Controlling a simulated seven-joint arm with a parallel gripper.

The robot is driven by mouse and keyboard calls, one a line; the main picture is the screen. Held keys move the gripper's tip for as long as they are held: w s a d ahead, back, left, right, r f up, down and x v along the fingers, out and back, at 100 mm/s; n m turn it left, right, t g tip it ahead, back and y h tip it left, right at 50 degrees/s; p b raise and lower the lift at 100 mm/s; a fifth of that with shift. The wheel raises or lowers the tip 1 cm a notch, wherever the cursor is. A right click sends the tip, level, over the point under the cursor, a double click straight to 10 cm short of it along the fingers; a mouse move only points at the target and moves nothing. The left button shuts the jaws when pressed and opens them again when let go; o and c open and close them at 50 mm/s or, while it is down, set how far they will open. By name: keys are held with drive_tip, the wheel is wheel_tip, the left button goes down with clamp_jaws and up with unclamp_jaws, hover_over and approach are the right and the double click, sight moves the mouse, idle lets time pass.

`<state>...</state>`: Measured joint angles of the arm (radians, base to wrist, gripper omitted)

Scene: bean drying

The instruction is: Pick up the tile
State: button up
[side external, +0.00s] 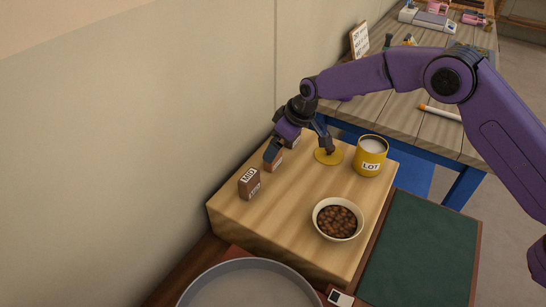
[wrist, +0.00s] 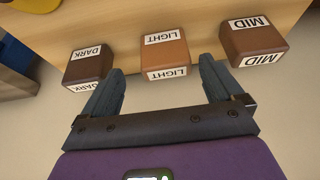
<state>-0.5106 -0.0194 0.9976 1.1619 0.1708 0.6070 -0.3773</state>
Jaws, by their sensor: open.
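Three small brown blocks with white labels stand in a row on a wooden board (side external: 285,215). The MID block (side external: 249,184) is nearest the camera in the side view, the LIGHT block (side external: 273,164) is behind it, and the DARK block (side external: 294,143) is partly hidden by my gripper. The wrist view shows the DARK block (wrist: 88,65) at left, the lighter-brown LIGHT block (wrist: 165,54) in the middle and the MID block (wrist: 252,40) at right. My gripper (wrist: 162,66) is open and empty, with the LIGHT block between the lines of its fingers.
A yellow disc (side external: 328,156), a yellow LOT mug (side external: 370,156) and a bowl of beans (side external: 338,220) share the board. A wall (side external: 150,120) rises close on the left. A grey pan (side external: 250,285) and white-edged card (side external: 340,298) lie in front; a green mat (side external: 425,245) lies right.

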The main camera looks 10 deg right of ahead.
drive_tip(key=x, duration=0.3)
drive_tip(key=shift+s+a+f, duration=0.2)
drive_tip(key=shift+a, duration=0.1)
drive_tip(key=shift+x, duration=0.75)
drive_tip(key=c, duration=1.1)
